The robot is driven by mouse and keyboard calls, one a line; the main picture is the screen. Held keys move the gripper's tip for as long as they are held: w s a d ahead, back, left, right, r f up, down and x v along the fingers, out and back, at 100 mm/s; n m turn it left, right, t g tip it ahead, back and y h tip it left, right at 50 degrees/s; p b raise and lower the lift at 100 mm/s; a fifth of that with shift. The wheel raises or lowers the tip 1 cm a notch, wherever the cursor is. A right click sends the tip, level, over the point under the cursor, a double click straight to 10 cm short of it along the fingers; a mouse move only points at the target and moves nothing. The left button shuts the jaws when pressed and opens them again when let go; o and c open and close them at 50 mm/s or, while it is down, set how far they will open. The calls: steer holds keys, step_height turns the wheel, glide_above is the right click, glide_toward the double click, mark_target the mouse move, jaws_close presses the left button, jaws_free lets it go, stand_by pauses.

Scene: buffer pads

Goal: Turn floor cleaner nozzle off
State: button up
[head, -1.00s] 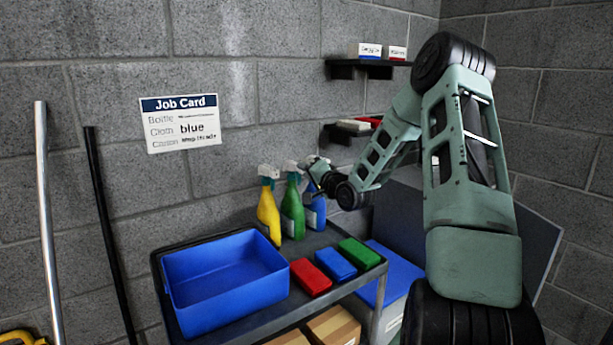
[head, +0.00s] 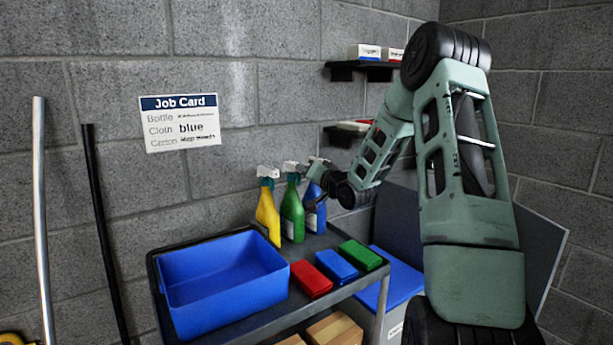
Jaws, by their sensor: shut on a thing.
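Three spray bottles stand upright in a row at the back of the cart: a yellow one (head: 267,218), a green one (head: 292,212) and a blue one (head: 315,212). Each has a trigger nozzle on top. My gripper (head: 317,182) is at the upper part of the blue bottle, by its nozzle (head: 317,162), and is shut on it. My wrist partly covers the bottle's right side. The fingertips are small and dark, so the exact contact is hard to see. Which bottle is the floor cleaner cannot be read from the labels.
A blue bin (head: 215,285) fills the cart's left. Red (head: 310,279), blue (head: 336,264) and green (head: 360,254) blocks lie right of it. Wall shelves (head: 362,68) hold small boxes near my arm. A job card (head: 180,122) hangs on the wall. A blue-topped container (head: 395,278) stands right.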

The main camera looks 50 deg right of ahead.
steer(key=shift+f+n+b, duration=0.2)
steer(key=shift+n+b, duration=1.85)
steer(key=shift+n, duration=0.05)
steer(key=shift+n+b, duration=1.9)
steer(key=shift+b, duration=0.05)
steer(key=shift+r, duration=0.1)
steer(key=o, duration=0.6)
steer(key=shift+c, duration=0.2)
steer(key=v, duration=0.7)
steer(key=shift+r, duration=0.1)
